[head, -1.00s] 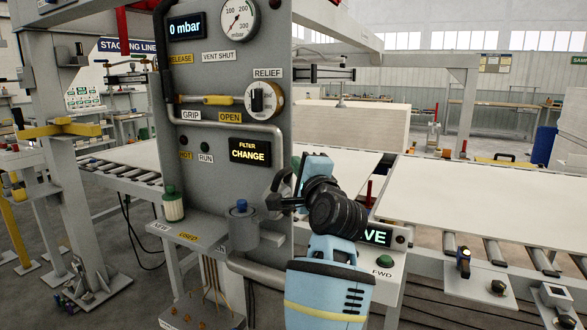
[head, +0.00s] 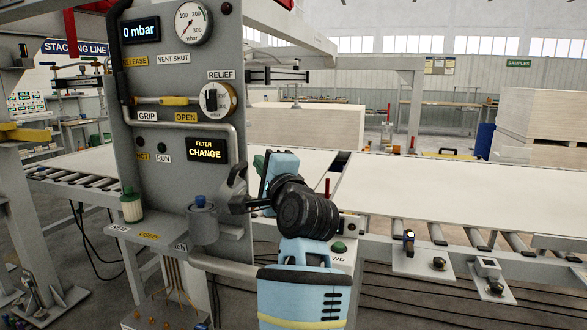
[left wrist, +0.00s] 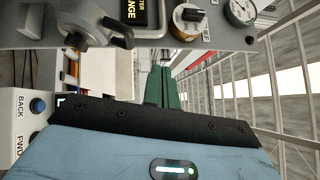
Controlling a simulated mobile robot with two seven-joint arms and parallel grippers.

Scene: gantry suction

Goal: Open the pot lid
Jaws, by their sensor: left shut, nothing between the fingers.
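The grey filter pot (head: 203,224) stands on the shelf of the grey panel, and a blue top shows at its mouth. Its dark grey lid (head: 236,186) appears swung up and tilted at the pot's right, clear of the mouth. In the left wrist view the lid (left wrist: 88,35) shows at upper left with a bar-like handle and black knob. My left gripper (head: 259,162) is just right of the lid. Its green fingers (left wrist: 163,85) are together, empty and apart from the lid. My dark wrist hides part of the lid's right side. My right gripper is not in view.
A green-topped filter (head: 131,205) stands left of the pot on the shelf (head: 150,238). The panel (head: 180,80) rises behind with gauge and valves. BACK (left wrist: 38,105) and FWD buttons lie close below my gripper. A large white board (head: 440,195) covers the conveyor at right.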

